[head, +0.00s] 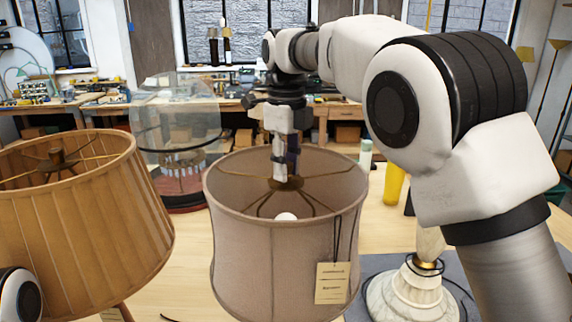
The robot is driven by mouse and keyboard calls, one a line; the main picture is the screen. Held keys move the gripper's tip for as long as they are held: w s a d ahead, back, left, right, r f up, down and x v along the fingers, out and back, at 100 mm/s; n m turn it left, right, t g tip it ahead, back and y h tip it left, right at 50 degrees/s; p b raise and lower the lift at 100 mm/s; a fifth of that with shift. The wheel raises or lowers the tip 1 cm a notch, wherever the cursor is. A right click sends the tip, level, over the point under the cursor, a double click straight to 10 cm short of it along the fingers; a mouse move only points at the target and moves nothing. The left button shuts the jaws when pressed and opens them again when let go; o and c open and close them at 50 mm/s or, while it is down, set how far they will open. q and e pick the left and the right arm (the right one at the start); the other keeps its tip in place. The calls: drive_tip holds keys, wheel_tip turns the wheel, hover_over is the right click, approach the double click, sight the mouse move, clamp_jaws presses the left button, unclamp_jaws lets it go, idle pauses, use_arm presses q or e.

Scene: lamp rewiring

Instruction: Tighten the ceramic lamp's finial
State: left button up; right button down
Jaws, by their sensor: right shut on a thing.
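A grey-beige drum shade (270,245) stands in the middle, with a paper tag (332,283) hanging on its front. Its body below the shade is hidden, so I cannot see the ceramic. Inside the open top, dark spider arms meet at a hub, and a white bulb (286,216) shows below. My right gripper (280,172) reaches down from above into the shade, upright over the hub. It is shut on the finial at the hub, and its fingers hide most of it. My left gripper is out of view.
A pleated tan shade (85,220) stands close on the left. A clear dome on a dark red base (188,200) is behind it. A pale stone lamp base (412,290) stands on a grey mat at right, near a yellow cylinder (394,184) and a white-capped bottle (366,153).

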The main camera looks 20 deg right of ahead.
drive_tip(key=shift+f, duration=0.15)
drive_tip(key=c, duration=0.9)
unclamp_jaws()
drive_tip(key=shift+w+d, duration=0.1)
wheel_tip(320, 180, up, 8)
drive_tip(key=shift+w+f, duration=0.1)
drive_tip(key=shift+f, duration=0.15)
